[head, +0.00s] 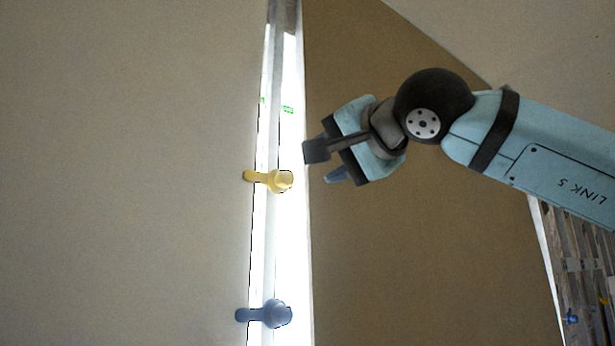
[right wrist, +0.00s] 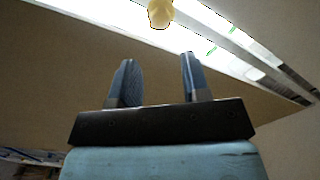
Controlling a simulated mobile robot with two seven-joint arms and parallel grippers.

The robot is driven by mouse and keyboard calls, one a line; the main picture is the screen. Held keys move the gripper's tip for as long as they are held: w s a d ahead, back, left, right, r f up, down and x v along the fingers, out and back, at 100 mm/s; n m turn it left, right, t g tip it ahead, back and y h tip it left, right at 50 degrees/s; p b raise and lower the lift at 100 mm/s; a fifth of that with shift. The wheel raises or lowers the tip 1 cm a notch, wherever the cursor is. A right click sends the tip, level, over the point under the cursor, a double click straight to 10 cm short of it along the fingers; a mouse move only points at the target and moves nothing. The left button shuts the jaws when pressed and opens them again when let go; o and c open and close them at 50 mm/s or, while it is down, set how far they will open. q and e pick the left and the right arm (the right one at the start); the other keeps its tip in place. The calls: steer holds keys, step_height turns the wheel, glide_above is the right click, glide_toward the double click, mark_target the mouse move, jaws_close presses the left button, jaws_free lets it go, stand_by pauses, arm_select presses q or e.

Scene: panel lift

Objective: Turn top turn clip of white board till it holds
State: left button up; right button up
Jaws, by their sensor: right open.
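A yellow turn clip (head: 282,181) is the upper of two clips on the bright white upright strip (head: 292,240). Its narrow arm points left and lies across the edge of the pale board (head: 130,170). A blue-grey turn clip (head: 276,313) sits lower on the strip, its arm also pointing left. My right gripper (head: 326,163) is open and empty, just right of the yellow clip and apart from it. In the right wrist view the yellow clip (right wrist: 160,12) shows at the top edge, beyond the two open fingers (right wrist: 157,65). My left gripper is not in view.
A brown panel (head: 410,260) stands right of the strip, behind my right arm. A rack-like structure (head: 580,250) with a small blue part shows at the far right. The space in front of the pale board looks clear.

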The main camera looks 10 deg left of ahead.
steer(key=shift+v, duration=1.15)
